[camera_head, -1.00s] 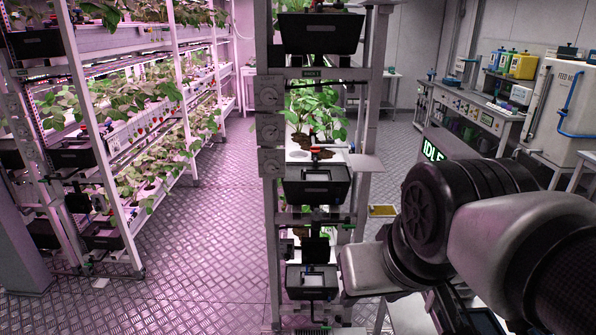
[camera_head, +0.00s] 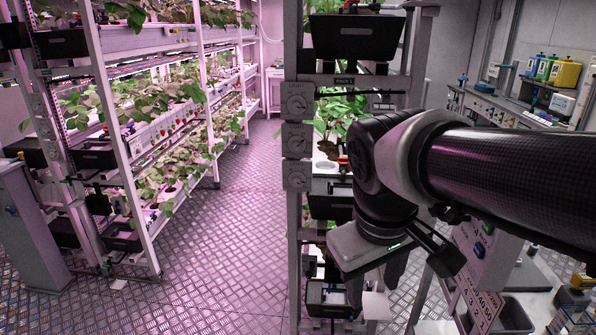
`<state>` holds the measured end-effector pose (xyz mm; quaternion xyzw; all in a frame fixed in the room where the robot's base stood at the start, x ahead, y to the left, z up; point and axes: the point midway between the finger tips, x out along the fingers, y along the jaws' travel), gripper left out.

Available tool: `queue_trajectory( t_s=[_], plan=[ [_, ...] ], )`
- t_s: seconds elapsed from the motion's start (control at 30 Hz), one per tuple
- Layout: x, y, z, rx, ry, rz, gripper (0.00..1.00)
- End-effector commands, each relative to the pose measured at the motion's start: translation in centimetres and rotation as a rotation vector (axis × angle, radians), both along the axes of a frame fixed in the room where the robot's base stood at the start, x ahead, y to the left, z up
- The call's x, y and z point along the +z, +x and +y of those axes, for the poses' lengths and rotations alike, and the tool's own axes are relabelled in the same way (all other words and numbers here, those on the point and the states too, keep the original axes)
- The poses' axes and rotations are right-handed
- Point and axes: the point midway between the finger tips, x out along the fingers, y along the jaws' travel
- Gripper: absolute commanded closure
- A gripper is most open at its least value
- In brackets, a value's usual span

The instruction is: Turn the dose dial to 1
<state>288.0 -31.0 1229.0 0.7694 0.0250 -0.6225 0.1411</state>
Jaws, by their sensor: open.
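My gripper (camera_head: 375,284) hangs fingers-down in front of the near rack, with its fingers apart and nothing seen between them. Three round dials are stacked on the left post of this rack: a top dial (camera_head: 296,103), a middle dial (camera_head: 297,139) and a bottom dial (camera_head: 297,176). Their plates seem to read "LIGHT". The gripper is below and right of them, apart from them. I cannot tell which control is the dose dial.
The near rack (camera_head: 294,225) holds black bins and plants. A longer plant rack (camera_head: 128,150) stands at the left, with open metal floor (camera_head: 235,235) between. A bench (camera_head: 520,118) with coloured bottles (camera_head: 563,74) runs along the right wall. My forearm covers much of the right side.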

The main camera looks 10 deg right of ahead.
Motion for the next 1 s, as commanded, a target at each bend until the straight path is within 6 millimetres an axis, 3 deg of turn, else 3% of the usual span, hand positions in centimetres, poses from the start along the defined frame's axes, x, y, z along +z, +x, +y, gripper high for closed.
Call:
queue_trajectory(
  t_s=[0.27,0.5,0.7,0.8,1.0],
  plan=[
    [-1.3,4.3,-4.7,0.247,-0.316,0.406,0.58],
    [-1.7,10.6,-8.4,0.470,-0.692,0.851,0.58],
    [-1.6,16.2,-8.2,0.575,-0.993,1.167,0.58],
    [-1.6,18.1,-7.6,0.593,-1.098,1.266,0.58],
    [-1.6,19.4,-7.1,0.601,-1.181,1.344,0.58]
  ],
)
